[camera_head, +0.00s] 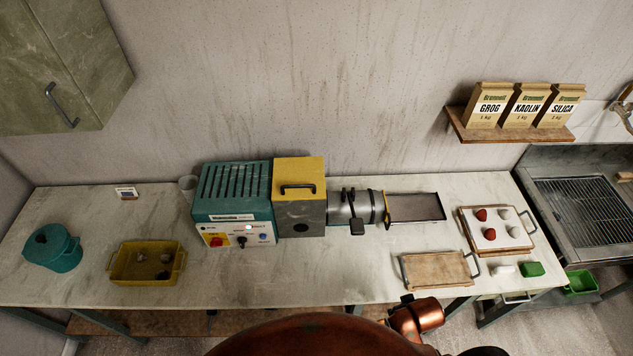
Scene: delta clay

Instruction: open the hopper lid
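The hopper lid (312,172) is yellow with a dark bar handle (297,187) on it. It lies shut on top of the grey hopper box (290,226), which has a dark round spot on its front. The hopper stands between a teal machine housing (232,191) on its left and a metal barrel (344,207) on its right. Neither of my grippers shows in the head view. Only copper-coloured and dark parts of my own body show at the bottom edge, well clear of the lid.
A yellow tray (122,275) and teal pot (48,258) stand at the left of the pale bench. A wooden board (438,269) and a tray with red and white lumps (465,229) lie at the right. The bench in front of the hopper is clear.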

